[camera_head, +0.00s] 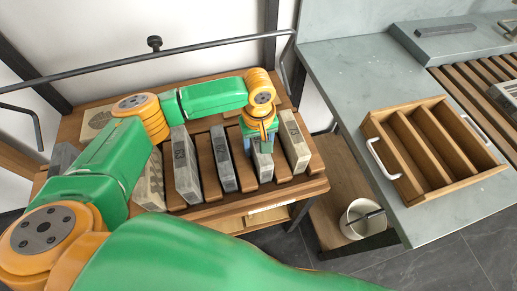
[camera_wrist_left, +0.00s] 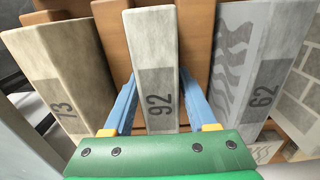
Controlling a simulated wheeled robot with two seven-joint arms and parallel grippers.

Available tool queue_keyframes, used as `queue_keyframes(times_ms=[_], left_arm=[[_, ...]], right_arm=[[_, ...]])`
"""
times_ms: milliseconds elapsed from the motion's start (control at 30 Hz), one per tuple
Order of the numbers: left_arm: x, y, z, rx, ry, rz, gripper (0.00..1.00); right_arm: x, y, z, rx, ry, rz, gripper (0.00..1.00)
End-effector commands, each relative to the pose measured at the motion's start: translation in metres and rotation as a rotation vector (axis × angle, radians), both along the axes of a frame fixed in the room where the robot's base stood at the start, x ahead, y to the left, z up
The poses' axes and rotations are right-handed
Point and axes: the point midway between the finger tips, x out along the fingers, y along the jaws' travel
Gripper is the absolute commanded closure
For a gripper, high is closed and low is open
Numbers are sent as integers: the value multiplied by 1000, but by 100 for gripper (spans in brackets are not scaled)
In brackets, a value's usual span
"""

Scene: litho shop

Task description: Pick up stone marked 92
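The stone marked 92 (camera_wrist_left: 157,80) is a pale grey slab with a darker number band, standing between the two blue fingers of my left gripper (camera_wrist_left: 158,84) in the left wrist view. Narrow gaps seem to show beside it, so the fingers look open around it; contact at the tips is hard to judge. In the head view my left gripper (camera_head: 259,142) points down over this stone (camera_head: 263,165) in the wooden rack, and its upper part is partly hidden. My right gripper is not in view.
Stone 73 (camera_wrist_left: 68,90) and stone 62 (camera_wrist_left: 262,90) stand close on either side, between wooden dividers. The rack table (camera_head: 235,208) holds several stones. To the right, a wooden divided tray (camera_head: 452,180) stands on the grey counter (camera_head: 345,75), and a white bucket (camera_head: 357,225) stands lower down.

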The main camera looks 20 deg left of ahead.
Motion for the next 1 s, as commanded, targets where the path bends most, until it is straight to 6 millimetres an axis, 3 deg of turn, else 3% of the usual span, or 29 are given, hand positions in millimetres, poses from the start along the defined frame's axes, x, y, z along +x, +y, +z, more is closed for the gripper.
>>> queue_keyframes(times_ms=[33, 200, 1000], left_arm=[[0, 0, 0, 0, 0, 0, 59], [0, 0, 0, 0, 0, 0, 100], [0, 0, 1, 0, -1, 1, 100]], right_arm=[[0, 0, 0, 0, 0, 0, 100], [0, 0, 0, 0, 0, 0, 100], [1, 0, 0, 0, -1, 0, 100]])
